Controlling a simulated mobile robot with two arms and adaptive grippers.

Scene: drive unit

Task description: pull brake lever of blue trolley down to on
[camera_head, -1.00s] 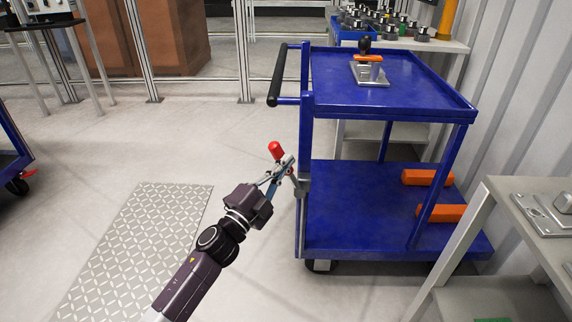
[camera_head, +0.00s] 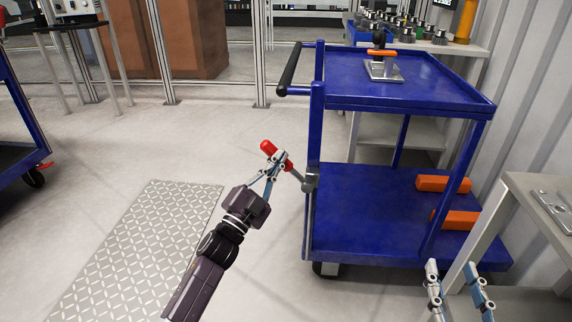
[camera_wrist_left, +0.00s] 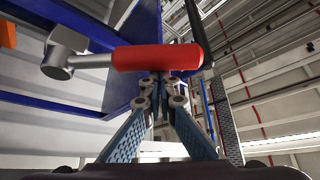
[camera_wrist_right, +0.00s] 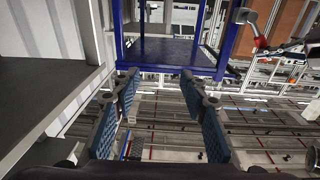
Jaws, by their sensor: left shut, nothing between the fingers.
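The blue trolley (camera_head: 400,95) stands right of centre. Its brake lever has a red grip (camera_head: 267,147) and a grey rod ending in a pivot on the trolley's near-left post. The lever slants up and left from that pivot. My left gripper (camera_head: 277,160) is shut and empty at the red grip. In the left wrist view the red grip (camera_wrist_left: 155,58) lies across just beyond the closed fingertips (camera_wrist_left: 160,82); contact is hard to tell. My right gripper (camera_head: 460,275) is open and empty by the trolley's front right; its spread fingers show in the right wrist view (camera_wrist_right: 160,90).
A grey bench (camera_head: 535,190) stands close at the right. Orange blocks (camera_head: 443,184) lie on the trolley's lower shelf, and a metal fixture (camera_head: 384,70) sits on top. A patterned floor plate (camera_head: 140,250) is at the left.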

